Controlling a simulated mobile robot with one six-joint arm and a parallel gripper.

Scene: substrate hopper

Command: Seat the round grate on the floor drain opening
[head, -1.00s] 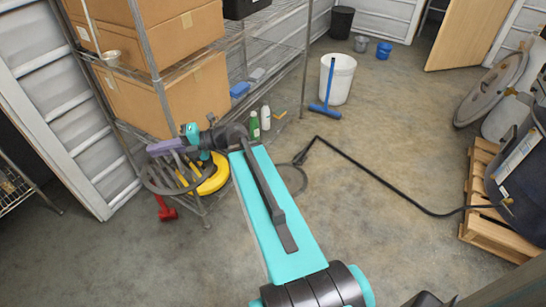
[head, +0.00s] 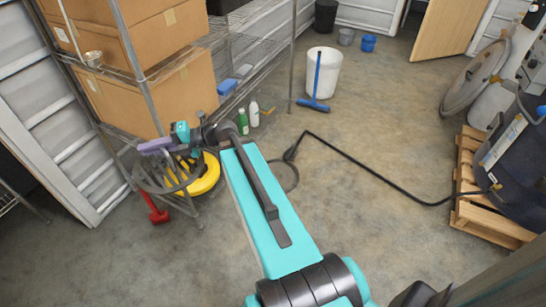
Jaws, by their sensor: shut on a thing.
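My gripper (head: 156,148), with purple-grey fingers, is at the left, beyond the teal arm. It is shut on the round grate (head: 153,179), a dark grey slotted disc. The grate is held tilted in front of the shelf's lower end. Yellow shows through its slots. The exact grip on its rim is too small to tell. A thin dark ring on the floor (head: 294,176), just right of my arm, looks like the rim of the drain opening. My arm hides its left part. The grate is to the left of this ring and apart from it.
A yellow coil (head: 208,175) and a red tool (head: 157,215) are by the wire shelf at left. A black hose (head: 365,171) crosses the floor, its nozzle close to the ring. Bottles, a white bucket (head: 323,75) and a blue squeegee stand beyond. A pallet (head: 490,215) is right.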

